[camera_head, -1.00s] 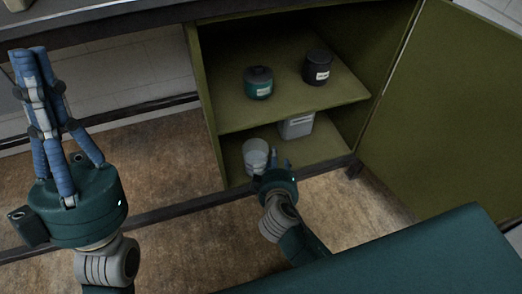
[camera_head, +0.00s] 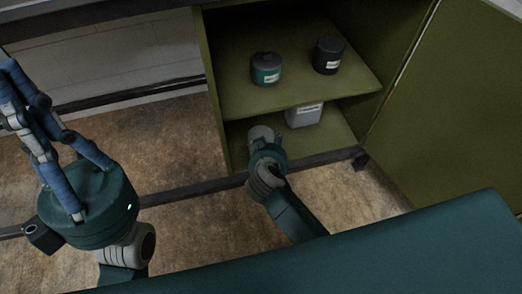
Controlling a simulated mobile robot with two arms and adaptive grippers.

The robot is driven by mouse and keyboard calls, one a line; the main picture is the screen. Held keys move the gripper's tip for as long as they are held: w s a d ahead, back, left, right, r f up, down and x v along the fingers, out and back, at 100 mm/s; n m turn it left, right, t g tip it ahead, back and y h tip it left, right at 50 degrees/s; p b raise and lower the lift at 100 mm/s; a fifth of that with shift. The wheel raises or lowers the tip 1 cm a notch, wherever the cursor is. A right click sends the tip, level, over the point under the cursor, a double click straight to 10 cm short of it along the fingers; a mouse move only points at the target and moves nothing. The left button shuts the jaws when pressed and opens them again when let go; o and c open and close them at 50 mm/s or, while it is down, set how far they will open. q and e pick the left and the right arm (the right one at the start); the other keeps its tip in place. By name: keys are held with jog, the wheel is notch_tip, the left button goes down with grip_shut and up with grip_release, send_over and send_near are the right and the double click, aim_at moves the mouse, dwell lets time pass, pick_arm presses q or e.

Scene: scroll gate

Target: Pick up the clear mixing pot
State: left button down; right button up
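The clear mixing pot (camera_head: 260,132) stands on the lower shelf of the open green cabinet, near its left side. Only its upper part shows; my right gripper hides the rest. My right gripper (camera_head: 268,147) is right in front of the pot, inside the cabinet's lower opening. Its fingers are mostly hidden by its own body, so I cannot tell whether they touch the pot or are closed. My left gripper (camera_head: 28,90) is raised at the left, away from the cabinet, with its blue fingers pointing up and no object visible in them.
On the cabinet's upper shelf (camera_head: 300,92) stand a green jar (camera_head: 266,70) with a dark lid and a black jar (camera_head: 328,56). A white container (camera_head: 304,114) stands on the lower shelf, right of the pot. The cabinet door (camera_head: 455,110) is open at the right.

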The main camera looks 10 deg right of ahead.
jog(key=b+x, duration=0.2)
jog(key=x, duration=0.3)
jog(key=shift+w+f, duration=0.1)
jog(key=shift+w, duration=0.1)
grip_shut()
